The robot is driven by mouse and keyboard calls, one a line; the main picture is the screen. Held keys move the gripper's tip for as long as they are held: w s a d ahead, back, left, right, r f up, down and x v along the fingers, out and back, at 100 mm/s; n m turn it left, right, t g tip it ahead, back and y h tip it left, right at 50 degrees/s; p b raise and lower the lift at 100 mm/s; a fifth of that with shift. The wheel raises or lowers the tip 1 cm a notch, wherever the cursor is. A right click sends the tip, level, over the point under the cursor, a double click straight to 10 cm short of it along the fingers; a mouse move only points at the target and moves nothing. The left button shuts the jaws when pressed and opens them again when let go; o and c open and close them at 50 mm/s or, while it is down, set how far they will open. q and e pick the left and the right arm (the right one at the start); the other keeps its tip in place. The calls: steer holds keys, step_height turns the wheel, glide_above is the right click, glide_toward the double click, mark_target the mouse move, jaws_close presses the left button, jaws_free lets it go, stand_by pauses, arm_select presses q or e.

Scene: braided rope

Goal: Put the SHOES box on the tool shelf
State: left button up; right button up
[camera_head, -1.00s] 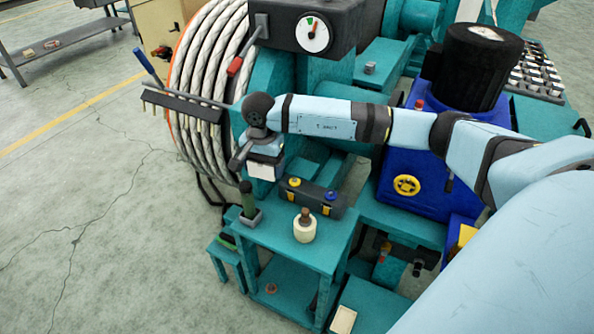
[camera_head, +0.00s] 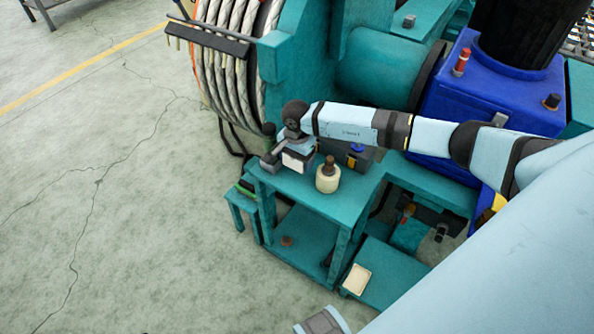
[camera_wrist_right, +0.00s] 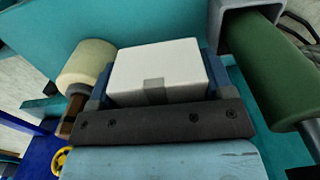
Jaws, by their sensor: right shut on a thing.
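The small white box (camera_wrist_right: 158,68) is between the fingers of my right gripper (camera_wrist_right: 157,82); no lettering is readable on it. In the head view, my right gripper (camera_head: 296,147) holds the white box (camera_head: 297,160) at the left part of the teal tool shelf's top (camera_head: 335,205). Whether the box touches the top or hangs just above it, I cannot tell. The wrist view shows a teal surface (camera_wrist_right: 205,14) beyond the box. My left gripper is not in view.
A dark toolbox (camera_head: 357,157) is partly hidden behind my arm. A lower shelf (camera_head: 305,240) is mostly clear.

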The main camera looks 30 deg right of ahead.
mark_target(297, 175)
step_height(297, 175, down, 5)
steer(key=shift+r+b, duration=0.15)
steer(key=shift+b, duration=0.3)
steer(key=shift+f, duration=0.3)
steer(key=o, duration=0.7)
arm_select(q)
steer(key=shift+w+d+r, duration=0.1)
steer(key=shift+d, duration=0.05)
arm_select(e)
steer(key=shift+r, duration=0.3)
step_height(297, 175, up, 11)
steer(key=shift+r+p, duration=0.1)
steer(key=shift+p, duration=1)
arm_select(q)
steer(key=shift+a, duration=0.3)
arm_select(e)
steer(key=shift+r, duration=0.3)
